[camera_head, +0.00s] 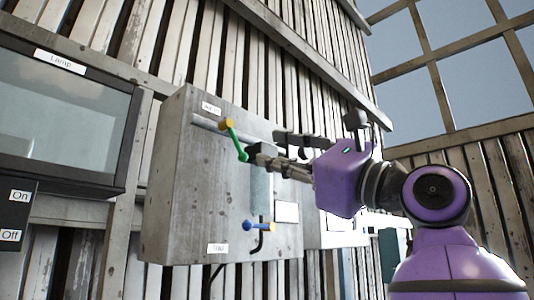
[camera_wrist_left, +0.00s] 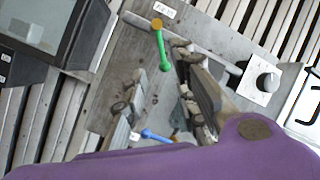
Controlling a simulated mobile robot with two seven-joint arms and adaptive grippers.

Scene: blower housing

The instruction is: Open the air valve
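A green lever (camera_head: 235,140) with a yellow-orange hub sits at the top of a grey box's face, on a grey pipe. A label above it is too small to read surely. The lever points down and slightly right; it also shows in the left wrist view (camera_wrist_left: 164,52). A blue lever (camera_head: 257,226) with a yellow hub sits lower on the box, pointing sideways. My purple left gripper (camera_head: 264,146) is open, its fingertips beside the green lever's lower end. In the left wrist view the lever's end lies between the spread fingers (camera_wrist_left: 160,66); contact is unclear. My right gripper is not visible.
The grey box (camera_head: 185,185) is mounted on a slatted wall. A dark lamp panel (camera_head: 65,115) and an On/Off switch box (camera_head: 15,215) are at left. In the left wrist view, a white plate with a round knob (camera_wrist_left: 268,82) is at right.

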